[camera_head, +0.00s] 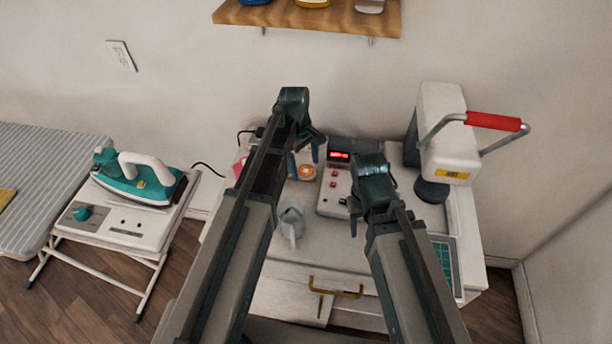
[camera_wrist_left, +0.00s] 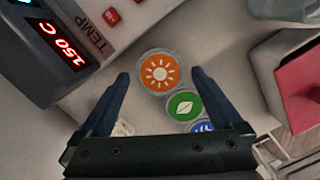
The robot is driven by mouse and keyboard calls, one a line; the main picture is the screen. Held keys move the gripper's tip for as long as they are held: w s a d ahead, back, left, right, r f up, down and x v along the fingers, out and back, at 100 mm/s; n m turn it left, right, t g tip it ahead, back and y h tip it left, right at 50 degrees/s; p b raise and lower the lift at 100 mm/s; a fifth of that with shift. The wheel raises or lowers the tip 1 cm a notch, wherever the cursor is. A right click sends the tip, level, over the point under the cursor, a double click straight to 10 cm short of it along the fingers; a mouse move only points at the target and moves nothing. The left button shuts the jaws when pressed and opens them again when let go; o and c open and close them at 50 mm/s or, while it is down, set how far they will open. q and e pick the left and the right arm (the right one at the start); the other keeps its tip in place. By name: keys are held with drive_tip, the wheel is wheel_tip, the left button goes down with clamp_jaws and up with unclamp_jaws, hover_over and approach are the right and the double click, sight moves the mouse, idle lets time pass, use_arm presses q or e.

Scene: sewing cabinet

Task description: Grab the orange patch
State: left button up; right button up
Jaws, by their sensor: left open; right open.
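The orange patch (camera_wrist_left: 160,73) is a round disc with a white sun on it, lying flat on the light surface in the left wrist view. It also shows in the head view (camera_head: 306,172), close by my left gripper. My left gripper (camera_wrist_left: 160,85) is open, with its two blue fingers on either side of the lower part of the patch in that picture; I cannot tell the height gap. A green leaf patch (camera_wrist_left: 184,105) and a partly hidden blue patch (camera_wrist_left: 201,127) lie beside it. My right gripper (camera_head: 354,212) is open and empty over the cabinet, right of the left one.
A control box (camera_head: 333,199) with a red display stands right of the patch. A grey cup-like object (camera_head: 291,221) is in front. A pink item (camera_wrist_left: 300,89) in a pale holder is near the patches. A white machine (camera_head: 443,118) with a red handle stands at right.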

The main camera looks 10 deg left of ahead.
use_arm(q)
drive_tip(key=shift+f, duration=0.2)
idle(0.6)
drive_tip(key=c, duration=1.4)
